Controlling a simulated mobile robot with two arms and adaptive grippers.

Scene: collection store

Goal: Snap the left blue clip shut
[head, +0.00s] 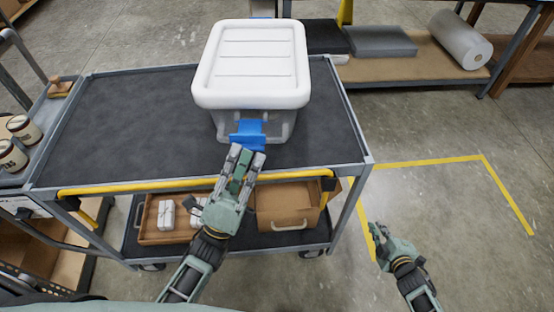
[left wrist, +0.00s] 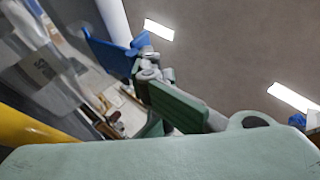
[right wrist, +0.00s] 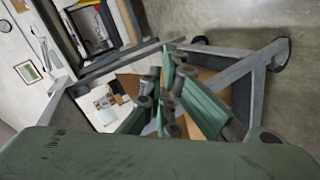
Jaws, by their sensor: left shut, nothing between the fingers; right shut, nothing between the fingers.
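A translucent box with a white lid (head: 250,62) stands on the cart. A blue clip (head: 248,134) is on its near side and appears to stick outward from the wall; the left wrist view also shows it (left wrist: 108,50). A bit of blue (head: 262,8) shows behind the lid, perhaps a second clip, mostly hidden. I cannot tell which is called left. My left gripper (head: 246,153) is shut and empty, its fingertips at the near clip's lower edge; contact is unclear. My right gripper (head: 376,230) is shut and empty, low to the right of the cart.
The cart's dark top (head: 130,120) is clear left of the box. A yellow bar (head: 130,187) runs along its near edge. A bench with a clear roll (head: 460,40) stands behind right.

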